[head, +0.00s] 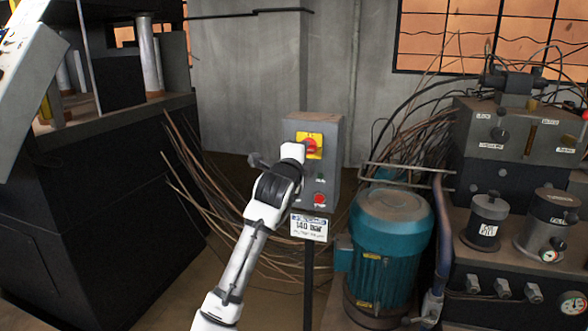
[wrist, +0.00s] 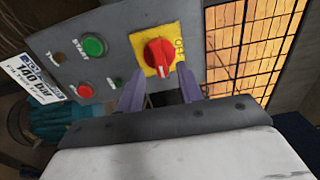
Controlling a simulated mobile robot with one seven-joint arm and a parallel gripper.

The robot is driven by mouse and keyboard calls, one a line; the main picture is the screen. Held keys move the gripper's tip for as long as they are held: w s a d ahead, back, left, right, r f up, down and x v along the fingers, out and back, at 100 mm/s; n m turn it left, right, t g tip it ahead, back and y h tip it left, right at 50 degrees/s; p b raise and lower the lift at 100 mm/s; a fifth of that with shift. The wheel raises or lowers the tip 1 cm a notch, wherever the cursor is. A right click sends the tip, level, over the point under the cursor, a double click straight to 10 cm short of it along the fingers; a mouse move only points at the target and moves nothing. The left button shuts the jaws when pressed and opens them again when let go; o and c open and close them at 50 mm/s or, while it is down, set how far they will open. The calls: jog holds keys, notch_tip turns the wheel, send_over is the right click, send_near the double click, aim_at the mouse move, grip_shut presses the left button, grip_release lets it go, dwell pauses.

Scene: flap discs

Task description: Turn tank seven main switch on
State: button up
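The main switch is a red rotary knob (wrist: 159,53) on a yellow plate (wrist: 140,42), fixed to a grey control box (wrist: 110,22). In the wrist view a pale mark on the knob points down toward my gripper; lettering at the plate's right edge is too small to read surely. My gripper (wrist: 161,88) is open, its two purple-grey fingers apart and empty, just short of the knob. In the head view the grey box (head: 326,170) stands on a post, and my white hand partly covers the yellow plate (head: 315,153) and knob (head: 309,146); the fingertips are hidden.
The box also has a green START button (wrist: 93,45) and a red button (wrist: 84,91). A 140 bar sign (head: 309,227) hangs below it. A teal motor (head: 390,240) and hydraulic unit (head: 520,140) stand right; loose cables (head: 205,195) and a black machine (head: 90,200) stand left.

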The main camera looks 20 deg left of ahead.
jog(key=s+b, duration=0.1)
jog(key=s, duration=1)
jog(key=shift+b, duration=0.35)
